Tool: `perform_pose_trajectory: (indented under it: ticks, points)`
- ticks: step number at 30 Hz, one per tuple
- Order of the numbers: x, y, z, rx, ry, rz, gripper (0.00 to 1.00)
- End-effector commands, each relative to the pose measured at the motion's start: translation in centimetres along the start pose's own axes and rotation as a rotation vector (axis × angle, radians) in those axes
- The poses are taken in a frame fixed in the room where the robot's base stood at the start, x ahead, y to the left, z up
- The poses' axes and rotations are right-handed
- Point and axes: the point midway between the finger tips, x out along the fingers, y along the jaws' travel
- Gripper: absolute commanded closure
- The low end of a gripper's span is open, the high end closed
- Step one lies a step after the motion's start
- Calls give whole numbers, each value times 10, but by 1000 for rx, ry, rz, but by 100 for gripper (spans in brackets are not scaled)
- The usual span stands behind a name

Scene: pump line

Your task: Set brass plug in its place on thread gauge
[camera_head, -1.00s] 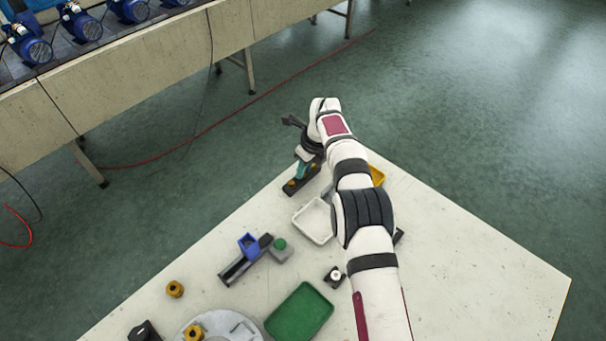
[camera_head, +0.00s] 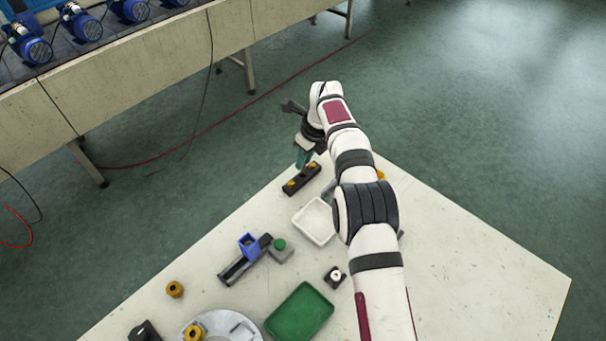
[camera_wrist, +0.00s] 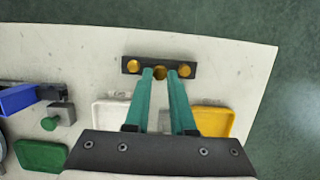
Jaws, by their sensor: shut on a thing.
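The thread gauge appears to be the dark block (camera_head: 302,180) near the far table edge, with a brass piece at each end. It also shows in the wrist view (camera_wrist: 147,64). My gripper (camera_wrist: 160,73) has teal fingers shut on a brass plug (camera_wrist: 160,72). In the wrist view the plug overlaps the middle of the block, between the two end pieces. In the head view my gripper (camera_head: 303,160) is just beyond the block and seems raised above it. The plug is hidden there, and its exact height over the block cannot be told.
A white tray (camera_head: 314,221) and a mostly hidden yellow tray (camera_wrist: 214,121) are near the block. A green tray (camera_head: 300,312), a blue-and-black fixture (camera_head: 247,259) and a loose brass part (camera_head: 175,289) lie nearer. The right side of the table is clear.

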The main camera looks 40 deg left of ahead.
Motion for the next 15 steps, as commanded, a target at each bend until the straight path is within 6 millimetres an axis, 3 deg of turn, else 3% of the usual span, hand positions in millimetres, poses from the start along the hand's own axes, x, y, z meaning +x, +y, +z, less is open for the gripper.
perform_pose_trajectory:
  ticks: [6, 15]
  points:
    - [-15, 0, 4, 0, 0, -1, 100]
    - [-17, 0, 4, -1, 0, 0, 100]
